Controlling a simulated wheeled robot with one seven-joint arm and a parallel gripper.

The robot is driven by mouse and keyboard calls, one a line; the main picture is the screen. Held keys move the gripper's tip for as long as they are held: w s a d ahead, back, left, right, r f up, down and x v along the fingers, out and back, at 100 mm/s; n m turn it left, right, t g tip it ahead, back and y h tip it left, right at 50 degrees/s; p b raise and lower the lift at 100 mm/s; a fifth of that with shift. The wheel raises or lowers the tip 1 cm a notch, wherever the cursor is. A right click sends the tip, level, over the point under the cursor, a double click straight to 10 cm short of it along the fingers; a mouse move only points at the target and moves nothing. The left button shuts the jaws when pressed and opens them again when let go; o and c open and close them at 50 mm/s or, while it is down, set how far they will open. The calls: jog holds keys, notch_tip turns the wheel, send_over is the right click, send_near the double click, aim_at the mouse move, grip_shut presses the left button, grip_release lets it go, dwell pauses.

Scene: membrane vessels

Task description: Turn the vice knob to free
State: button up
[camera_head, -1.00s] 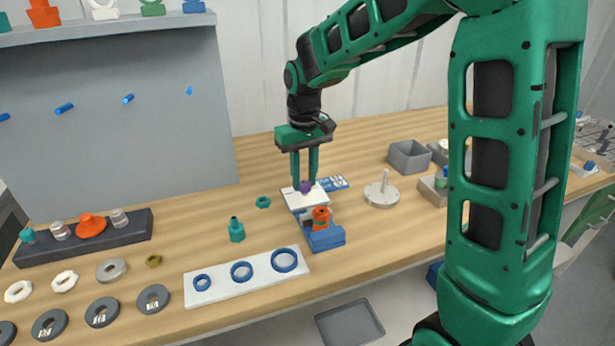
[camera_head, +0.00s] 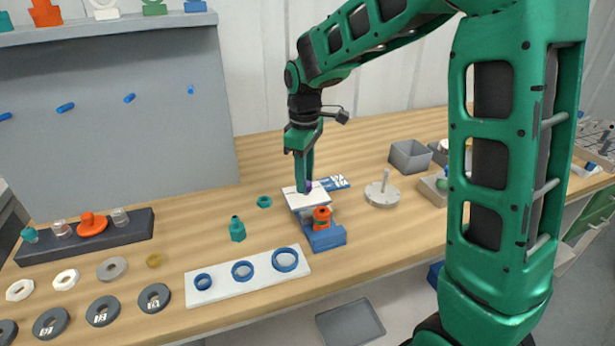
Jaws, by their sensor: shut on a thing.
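The vice knob is a small purple knob (camera_head: 308,187) on top of a white plate (camera_head: 306,201) of the vice. My gripper (camera_head: 304,187) points straight down and is shut on the knob, which is mostly hidden behind the fingers. I see the fingers nearly edge-on, one in front of the other. An orange part (camera_head: 322,217) sits in the blue vice base (camera_head: 326,238) at the front.
A teal bottle-like part (camera_head: 237,230) and a teal nut (camera_head: 264,202) stand to the left. A white board with blue rings (camera_head: 225,284) lies in front. A grey disc with a peg (camera_head: 382,194) and a grey bin (camera_head: 409,157) are to the right.

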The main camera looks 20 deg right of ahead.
jog(key=shift+s+d+f, duration=0.1)
jog(key=shift+s+d, duration=0.05)
jog(key=shift+d, duration=0.05)
dwell(0.3)
jog(key=o, duration=1.1)
jog(key=shift+c, duration=0.2)
notch_tip(320, 180, up, 11)
jog(key=shift+f, duration=0.1)
jog(key=s+d+f+m, duration=0.2)
jog(key=s+d+m, duration=0.7)
jog(key=s+d, duration=0.6)
jog(key=s+d+f+m, duration=0.1)
jog(key=s+f+m, duration=0.2)
jog(key=s, duration=0.5)
jog(key=s+d+f+m, duration=0.2)
jog(key=s+f+m, duration=0.1)
jog(key=s, duration=0.5)
jog(key=shift+s+f+m, duration=0.2)
jog(key=shift+m, duration=0.3)
